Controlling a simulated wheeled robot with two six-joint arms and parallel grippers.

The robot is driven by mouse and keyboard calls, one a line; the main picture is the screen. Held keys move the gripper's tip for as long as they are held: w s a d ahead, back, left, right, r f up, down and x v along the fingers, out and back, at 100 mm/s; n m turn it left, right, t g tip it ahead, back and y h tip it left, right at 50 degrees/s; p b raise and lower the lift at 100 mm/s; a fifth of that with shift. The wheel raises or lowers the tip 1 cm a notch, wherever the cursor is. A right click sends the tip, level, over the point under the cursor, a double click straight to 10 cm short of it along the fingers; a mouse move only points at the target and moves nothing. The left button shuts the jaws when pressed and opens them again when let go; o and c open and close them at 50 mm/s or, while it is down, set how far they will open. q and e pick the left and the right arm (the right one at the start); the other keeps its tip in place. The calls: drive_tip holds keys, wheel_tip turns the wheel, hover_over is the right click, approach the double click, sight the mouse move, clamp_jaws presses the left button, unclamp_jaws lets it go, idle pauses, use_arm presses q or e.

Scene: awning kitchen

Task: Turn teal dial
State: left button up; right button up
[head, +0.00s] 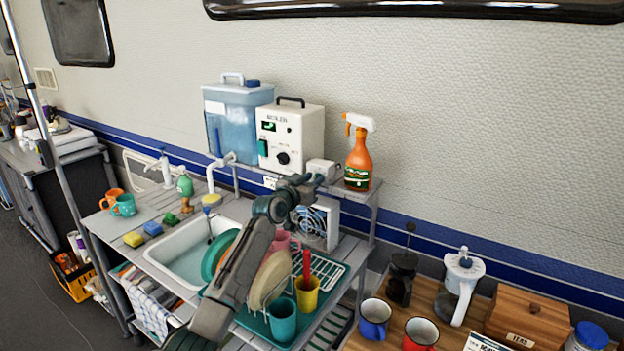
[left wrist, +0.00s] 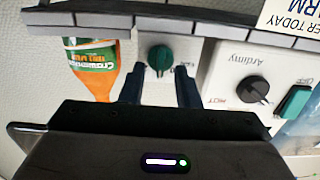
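The teal dial (left wrist: 160,57) sits on the front of a small white box (left wrist: 178,44), seen upside down in the left wrist view. In the head view this box (head: 322,167) stands on the shelf between the boiler and the spray bottle; its dial is hidden or too small to make out. My left gripper (left wrist: 159,82) is open, with one dark finger to each side of the dial's line. The fingertips are close to the dial; whether they touch it I cannot tell. In the head view my left gripper (head: 313,182) is right in front of the box. My right gripper is not in view.
The boiler (head: 290,135) with a black knob and green switch stands left of the box. An orange spray bottle (head: 358,158) stands close on the right. Below my arm are a dish rack (head: 327,270) with plates and cups, and a sink (head: 185,255).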

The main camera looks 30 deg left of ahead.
use_arm(q)
drive_tip(key=shift+w, duration=0.1)
drive_tip(key=c, duration=0.6)
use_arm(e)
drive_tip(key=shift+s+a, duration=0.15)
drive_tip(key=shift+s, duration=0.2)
